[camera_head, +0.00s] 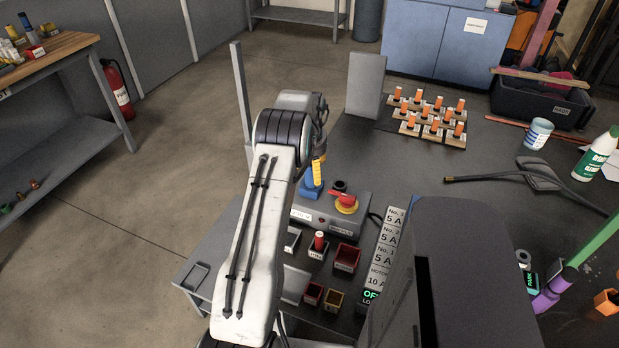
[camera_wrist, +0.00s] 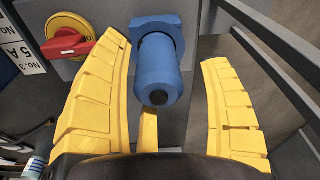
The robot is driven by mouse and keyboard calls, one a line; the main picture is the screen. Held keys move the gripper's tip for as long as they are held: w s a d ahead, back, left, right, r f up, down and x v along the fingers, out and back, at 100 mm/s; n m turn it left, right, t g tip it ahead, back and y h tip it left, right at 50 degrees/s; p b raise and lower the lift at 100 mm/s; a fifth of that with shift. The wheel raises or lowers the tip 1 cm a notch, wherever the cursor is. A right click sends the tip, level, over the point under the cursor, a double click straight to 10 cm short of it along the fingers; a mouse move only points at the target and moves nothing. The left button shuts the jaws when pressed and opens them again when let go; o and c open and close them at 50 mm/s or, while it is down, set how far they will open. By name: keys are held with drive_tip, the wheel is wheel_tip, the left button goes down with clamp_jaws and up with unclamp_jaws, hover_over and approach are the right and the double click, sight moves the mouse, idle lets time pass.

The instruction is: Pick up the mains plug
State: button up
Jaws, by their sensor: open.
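The mains plug is the blue cylinder (camera_wrist: 157,70) in the wrist view. Its rear end faces the camera, and its far end meets a blue square-flanged part (camera_wrist: 172,30). My gripper (camera_wrist: 166,52) is open, with one yellow finger on each side of the plug. A gap shows between the plug and the right finger; the left finger is closer, and I cannot tell if it touches. A yellow strip shows just below the plug's end. In the head view, blue (camera_head: 311,184) shows just under my gripper (camera_head: 319,170), at the grey box's left end.
The grey box (camera_head: 325,222) carries a red rotary switch (camera_head: 346,203) on yellow, left of the plug in the wrist view (camera_wrist: 68,42). Small bins, including a red one (camera_head: 347,257), stand in front. A grey upright panel (camera_head: 365,85) stands behind. Several orange-topped pieces sit farther back.

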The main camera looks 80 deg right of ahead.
sight(312, 178)
drive_tip(key=shift+s+d+f+p, duration=0.1)
drive_tip(key=shift+d+f+p, duration=0.05)
drive_tip(key=shift+f, duration=0.95)
drive_tip(key=shift+s+d+f+p, duration=0.1)
drive_tip(key=shift+f+p, duration=0.05)
drive_tip(key=shift+f, duration=0.95)
drive_tip(key=shift+c, duration=0.3)
drive_tip(key=shift+w, duration=0.1)
drive_tip(key=c, duration=1.3)
